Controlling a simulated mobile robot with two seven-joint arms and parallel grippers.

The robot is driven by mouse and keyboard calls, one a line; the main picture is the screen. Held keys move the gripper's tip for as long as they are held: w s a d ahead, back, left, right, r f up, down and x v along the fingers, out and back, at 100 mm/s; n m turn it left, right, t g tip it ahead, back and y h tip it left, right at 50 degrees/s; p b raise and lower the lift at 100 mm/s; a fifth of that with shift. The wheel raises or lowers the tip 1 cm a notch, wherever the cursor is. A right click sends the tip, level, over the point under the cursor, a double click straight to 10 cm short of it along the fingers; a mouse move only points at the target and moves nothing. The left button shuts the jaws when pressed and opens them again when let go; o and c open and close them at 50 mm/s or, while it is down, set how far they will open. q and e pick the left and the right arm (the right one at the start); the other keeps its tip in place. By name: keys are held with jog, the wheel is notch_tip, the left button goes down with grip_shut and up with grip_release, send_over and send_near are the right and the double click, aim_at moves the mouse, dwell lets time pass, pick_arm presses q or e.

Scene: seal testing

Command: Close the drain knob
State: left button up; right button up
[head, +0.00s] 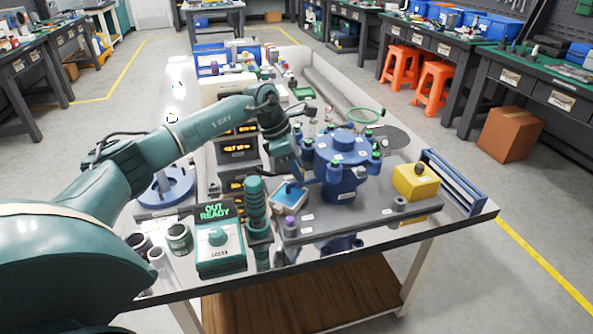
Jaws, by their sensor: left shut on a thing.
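A blue cylindrical vessel (340,150) with several green-tipped fittings around its rim stands near the front of the white bench. My left arm reaches in from the left, and its gripper (304,179) points down at the vessel's lower left side. The gripper is shut on a small part there, apparently the drain knob, which the fingers mostly hide. I cannot make out the knob's angle. A small light-blue tray (287,197) lies just below and left of the gripper. My right gripper is not in view.
A yellow box (416,182) and a blue rack (455,183) stand to the right. Display units (237,147) line the left behind the arm.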

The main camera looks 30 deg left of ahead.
pick_arm(q)
jog(key=m+g+b, duration=0.1)
jog(key=m, duration=0.2)
jog(key=m+g+b, duration=0.1)
jog(key=m, duration=0.2)
jog(key=shift+w+h, duration=0.2)
jog(key=shift+h, duration=0.2)
dwell(0.3)
jog(key=o, duration=1)
jog(key=shift+a+r, duration=0.1)
jog(key=v, duration=1.3)
jog(key=shift+w, duration=0.25)
